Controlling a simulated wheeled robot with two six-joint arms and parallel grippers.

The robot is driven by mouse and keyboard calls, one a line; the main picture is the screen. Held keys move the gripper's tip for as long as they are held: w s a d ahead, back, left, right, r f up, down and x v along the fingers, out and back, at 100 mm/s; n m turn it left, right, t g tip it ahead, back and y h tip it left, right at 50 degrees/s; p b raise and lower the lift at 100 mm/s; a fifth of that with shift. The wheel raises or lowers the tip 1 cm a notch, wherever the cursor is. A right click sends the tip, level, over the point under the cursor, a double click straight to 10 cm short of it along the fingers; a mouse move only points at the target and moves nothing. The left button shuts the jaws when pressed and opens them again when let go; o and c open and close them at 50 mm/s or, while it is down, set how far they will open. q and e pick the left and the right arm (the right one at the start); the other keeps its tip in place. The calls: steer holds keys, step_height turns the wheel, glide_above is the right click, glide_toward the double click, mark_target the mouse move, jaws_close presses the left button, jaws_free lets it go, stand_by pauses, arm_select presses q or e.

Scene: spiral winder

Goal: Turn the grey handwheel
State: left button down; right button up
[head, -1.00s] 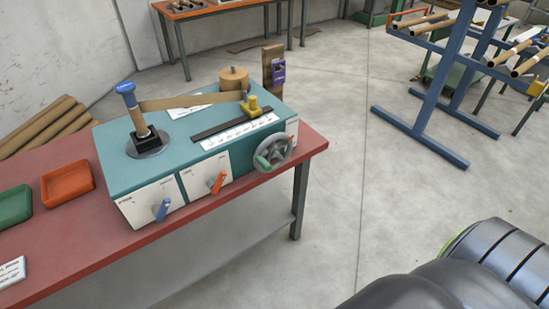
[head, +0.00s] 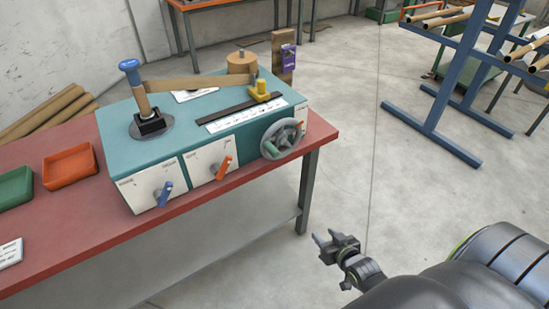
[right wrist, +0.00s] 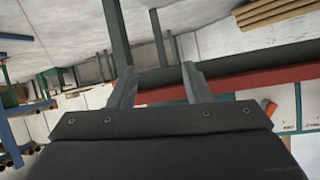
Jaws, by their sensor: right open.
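The grey handwheel (head: 282,139) is on the right end of the front face of the teal winder (head: 112,160), with a green grip on its lower left rim. The winder stands on a red-topped bench. My right gripper (head: 322,239) is open and empty, well below and to the right of the handwheel, in the air in front of the bench. In the right wrist view its two fingers (right wrist: 155,85) are apart with nothing between them. I do not make out the handwheel in that view. My left gripper is out of view.
A blue lever (head: 163,194) and an orange lever (head: 223,168) sit on the winder's front. Red (head: 68,183) and green trays lie on the bench (head: 90,235) at left. A blue rack (head: 440,100) stands at right. The floor right of the bench is clear.

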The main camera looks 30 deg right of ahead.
steer(key=w+a+r+t+y+b, duration=0.1)
steer(key=w+a+r+t, duration=0.2)
steer(key=r, duration=0.7)
steer(key=t+y+b, duration=0.1)
steer(key=t+y, duration=0.1)
steer(key=t, duration=0.1)
glide_toward(277, 155)
steer(key=shift+h, duration=0.3)
steer(key=w, duration=0.7)
steer(key=w+a, duration=0.1)
steer(key=w, duration=0.3)
steer(key=shift+w+r+b, duration=0.15)
steer(key=shift+b, duration=0.2)
jaws_close()
